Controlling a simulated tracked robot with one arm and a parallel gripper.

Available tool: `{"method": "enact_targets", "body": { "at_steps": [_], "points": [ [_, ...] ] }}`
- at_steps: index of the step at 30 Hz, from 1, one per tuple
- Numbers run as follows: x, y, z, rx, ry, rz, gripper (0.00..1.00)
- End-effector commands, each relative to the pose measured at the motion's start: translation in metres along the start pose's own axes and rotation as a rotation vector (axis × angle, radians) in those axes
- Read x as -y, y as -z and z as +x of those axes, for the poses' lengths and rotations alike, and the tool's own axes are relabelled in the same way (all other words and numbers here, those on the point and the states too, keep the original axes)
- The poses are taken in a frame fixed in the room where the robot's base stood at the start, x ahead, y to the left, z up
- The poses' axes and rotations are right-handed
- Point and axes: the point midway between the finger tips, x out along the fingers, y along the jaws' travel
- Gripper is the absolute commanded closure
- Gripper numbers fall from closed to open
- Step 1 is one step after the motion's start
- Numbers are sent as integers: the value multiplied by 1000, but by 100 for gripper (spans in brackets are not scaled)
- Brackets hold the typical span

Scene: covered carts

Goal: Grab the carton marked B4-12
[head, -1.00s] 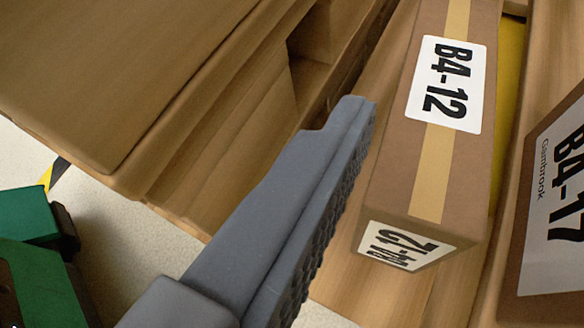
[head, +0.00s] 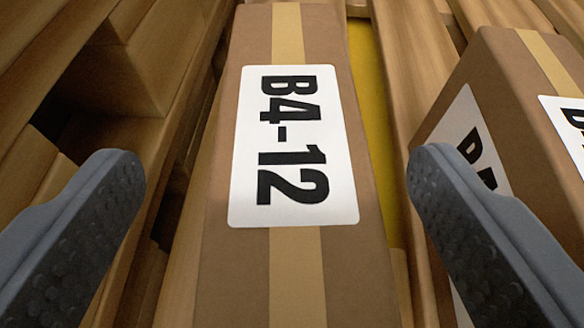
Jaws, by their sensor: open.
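The carton marked B4-12 (head: 296,250) is a long brown box with a tan tape strip down its middle. Its white label faces me in the middle of the head view. My gripper (head: 275,170) is open, with one dark grey finger on each side of the carton in the picture. I see gaps between both fingers and the carton's sides, and no contact shows. The carton's near end runs out of the bottom of the view.
A second brown carton (head: 505,100) with white labels stands to the right, close to my right finger. Wooden slats (head: 410,60) and a yellow strip (head: 372,120) lie between the cartons. Wooden beams and blocks (head: 125,75) are at the left.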

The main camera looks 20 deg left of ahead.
Motion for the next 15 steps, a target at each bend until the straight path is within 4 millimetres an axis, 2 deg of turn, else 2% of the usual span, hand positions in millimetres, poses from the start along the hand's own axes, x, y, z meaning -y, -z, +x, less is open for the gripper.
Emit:
{"method": "enact_targets", "body": {
  "at_steps": [9, 15],
  "points": [
    [-5, 1, 42, -3, 2, -2, 22],
    [-6, 4, 47, -3, 1, 0, 22]
  ]
}}
